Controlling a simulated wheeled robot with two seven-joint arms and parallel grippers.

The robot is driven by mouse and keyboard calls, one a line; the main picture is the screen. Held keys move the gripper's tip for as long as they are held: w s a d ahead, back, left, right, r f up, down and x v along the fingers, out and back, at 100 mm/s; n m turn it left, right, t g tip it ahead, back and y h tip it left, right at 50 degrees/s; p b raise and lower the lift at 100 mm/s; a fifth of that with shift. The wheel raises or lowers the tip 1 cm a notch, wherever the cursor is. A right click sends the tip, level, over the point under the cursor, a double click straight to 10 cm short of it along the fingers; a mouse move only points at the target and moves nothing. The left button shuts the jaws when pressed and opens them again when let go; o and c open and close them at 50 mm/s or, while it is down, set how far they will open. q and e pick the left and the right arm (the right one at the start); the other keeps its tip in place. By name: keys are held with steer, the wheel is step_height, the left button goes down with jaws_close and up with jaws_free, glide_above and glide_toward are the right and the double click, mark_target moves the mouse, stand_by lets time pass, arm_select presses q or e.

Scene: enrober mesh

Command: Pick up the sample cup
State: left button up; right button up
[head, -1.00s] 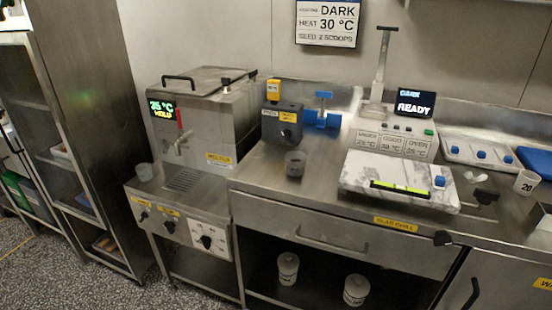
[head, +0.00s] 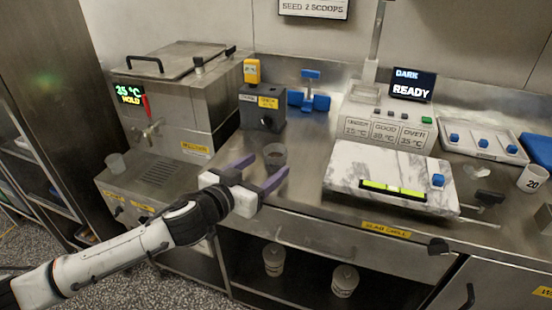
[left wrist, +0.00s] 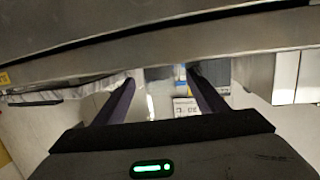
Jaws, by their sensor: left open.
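A small grey see-through cup (head: 275,154) with dark contents stands upright on the steel counter in the head view. It looks like the sample cup. My left gripper (head: 269,164) is open, its two purple fingers spread and pointing at this cup. The cup shows between or just beyond the fingertips; I cannot tell if they touch it. In the left wrist view both fingers (left wrist: 161,78) are apart, and I cannot make out the cup there. My right gripper is not in view.
Another cup (head: 116,163) stands on the melter's ledge at left. A grey box (head: 262,109) is behind the sample cup. A marble slab (head: 345,165) lies to the right. A white cup marked 20 (head: 532,180) stands at far right. Lidded tubs (head: 273,260) are on the lower shelf.

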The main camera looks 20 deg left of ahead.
mark_target(270, 165)
arm_select(q)
steer(key=shift+d+x, duration=0.2)
steer(key=shift+x, duration=2.45)
steer(key=shift+s, duration=0.1)
steer(key=c, duration=1.1)
